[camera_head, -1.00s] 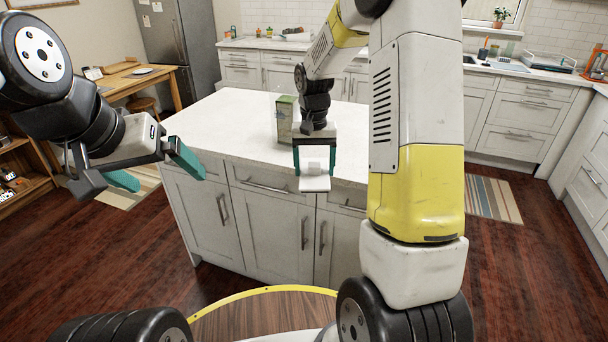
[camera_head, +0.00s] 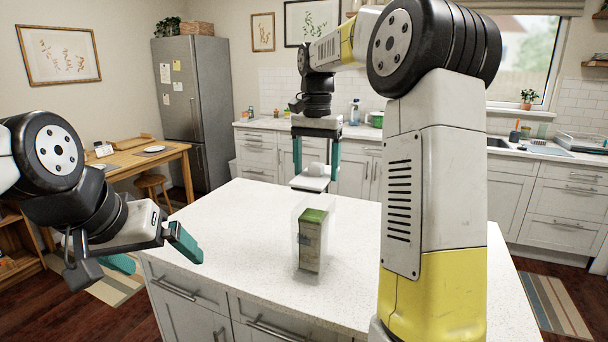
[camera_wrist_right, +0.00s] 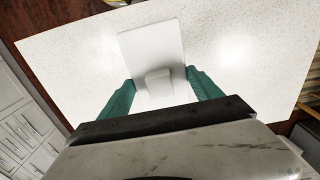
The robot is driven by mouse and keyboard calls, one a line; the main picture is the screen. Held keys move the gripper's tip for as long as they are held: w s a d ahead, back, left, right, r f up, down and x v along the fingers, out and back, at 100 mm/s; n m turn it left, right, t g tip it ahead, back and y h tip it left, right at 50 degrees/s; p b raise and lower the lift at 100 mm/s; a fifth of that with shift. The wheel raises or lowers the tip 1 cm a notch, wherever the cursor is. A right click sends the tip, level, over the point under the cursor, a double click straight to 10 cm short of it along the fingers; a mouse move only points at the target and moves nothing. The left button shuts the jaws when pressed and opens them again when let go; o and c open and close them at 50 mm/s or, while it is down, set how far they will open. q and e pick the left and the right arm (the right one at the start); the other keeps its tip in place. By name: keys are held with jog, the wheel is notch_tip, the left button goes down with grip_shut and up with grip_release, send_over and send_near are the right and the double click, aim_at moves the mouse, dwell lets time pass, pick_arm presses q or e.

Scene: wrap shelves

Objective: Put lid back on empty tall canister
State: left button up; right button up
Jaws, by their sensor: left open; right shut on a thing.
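A clear tall canister (camera_head: 297,250) stands upright on the white island counter, its top side bare. A green carton (camera_head: 312,240) shows inside it or through its walls; I cannot tell which. My right gripper (camera_head: 316,168) is shut on the knob of a white square lid (camera_head: 314,184). The lid is held in the air, apart from the canister and higher in the picture. In the right wrist view the lid (camera_wrist_right: 150,48) sits between the fingers of the gripper (camera_wrist_right: 161,88), and the canister does not show. My left gripper (camera_head: 152,254) is open and empty, left of the island.
The island counter (camera_head: 235,225) is clear around the canister. A wooden table (camera_head: 150,160) and a stool (camera_head: 152,186) stand at the left, near a grey fridge (camera_head: 195,100). My right arm hides the counter's right part.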

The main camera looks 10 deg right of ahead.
jog(key=shift+w, duration=0.55)
jog(key=shift+f, duration=2.75)
jog(key=shift+f, duration=0.75)
jog(key=o, duration=1.5)
jog(key=shift+r, duration=0.15)
jog(key=shift+r, duration=3.4)
